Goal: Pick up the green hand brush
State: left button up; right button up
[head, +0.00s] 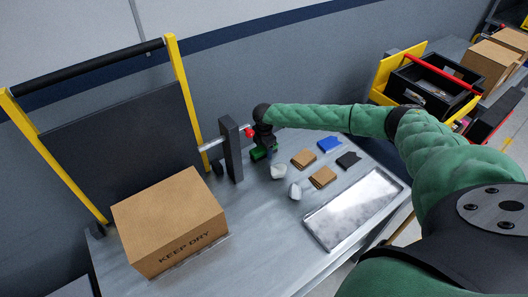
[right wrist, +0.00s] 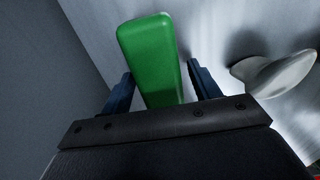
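The green hand brush (head: 258,154) is at the back of the grey table, partly hidden by my right gripper (head: 268,146). In the right wrist view, the green block-shaped part of the brush (right wrist: 155,60) lies between the two dark fingers of my right gripper (right wrist: 163,84). The fingers stand apart on either side of it, with a clear gap on the right and a narrower one on the left. Its bristles cannot be made out. My left gripper is in neither view.
A white lump (head: 278,171) lies close to the brush; another (head: 295,191) is nearer. A dark post (head: 231,150) stands left of the gripper. A "KEEP DRY" cardboard box (head: 170,220), a metal tray (head: 352,210), brown pieces (head: 323,177) and a blue piece (head: 329,144) share the table.

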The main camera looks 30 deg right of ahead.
jog(key=c, duration=0.9)
jog(key=shift+r+p, duration=0.4)
jog(key=shift+r, duration=0.1)
notch_tip(320, 180, up, 5)
jog(key=p, duration=0.3)
notch_tip(320, 180, up, 3)
jog(key=shift+r, duration=0.55)
